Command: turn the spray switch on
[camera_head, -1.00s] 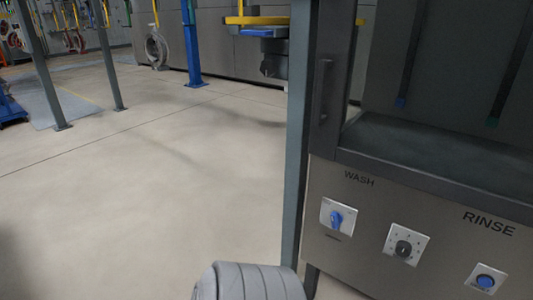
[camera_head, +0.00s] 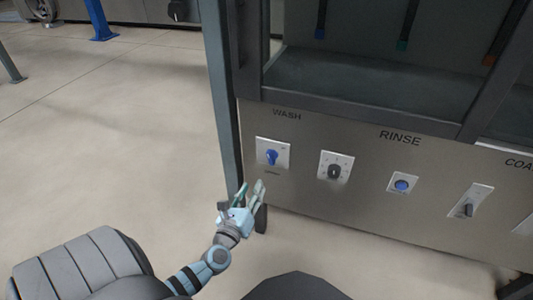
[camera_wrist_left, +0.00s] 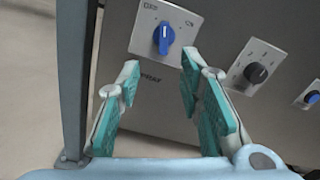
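The spray switch (camera_head: 272,157) is a blue rotary knob on a white square plate under the word WASH. In the left wrist view the knob (camera_wrist_left: 164,37) points up and down, slightly tilted, on its plate, with lettering ending in "PRAY" below it. My left gripper (camera_head: 252,188) is open and empty, just below and left of the plate in the head view. In the left wrist view its two teal-padded fingers (camera_wrist_left: 160,85) are spread apart, with the knob beyond and between their tips, not touched. My right gripper is not in view.
To the right on the same panel are a black dial (camera_head: 335,171), a blue round button (camera_head: 402,185) under RINSE and a dark switch (camera_head: 468,210). A grey post (camera_head: 222,100) stands left of the panel. Open floor lies to the left.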

